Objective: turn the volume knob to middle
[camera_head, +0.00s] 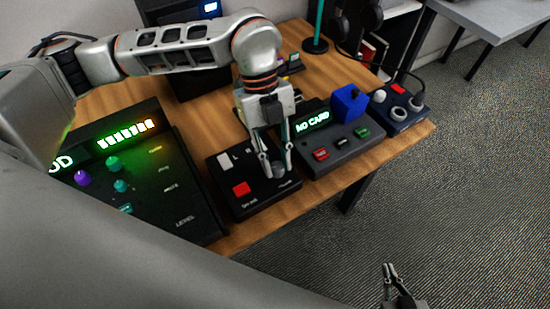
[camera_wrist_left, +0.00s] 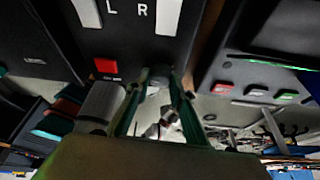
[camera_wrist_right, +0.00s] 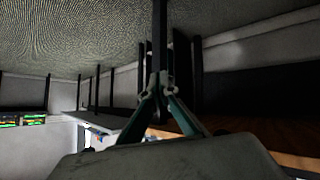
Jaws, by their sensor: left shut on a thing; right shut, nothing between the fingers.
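The volume knob (camera_head: 279,171) is a small grey round knob on the black box (camera_head: 235,208) with a red button (camera_head: 241,188) and two white sliders. My left gripper (camera_head: 276,168) points down over the box and is shut on the knob. In the left wrist view the knob (camera_wrist_left: 157,84) sits between the left fingertips, partly hidden by them. Its pointer cannot be made out. My right gripper (camera_head: 389,268) is shut and empty, away from the table over the carpet; its fingers meet in the right wrist view (camera_wrist_right: 161,88).
A mixer panel (camera_head: 185,205) with knobs and a green level display stands left of the black box. Close on the right is a card device (camera_head: 338,150) with red and green buttons and a blue block (camera_head: 349,103). A headphone stand (camera_head: 316,44) stands behind.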

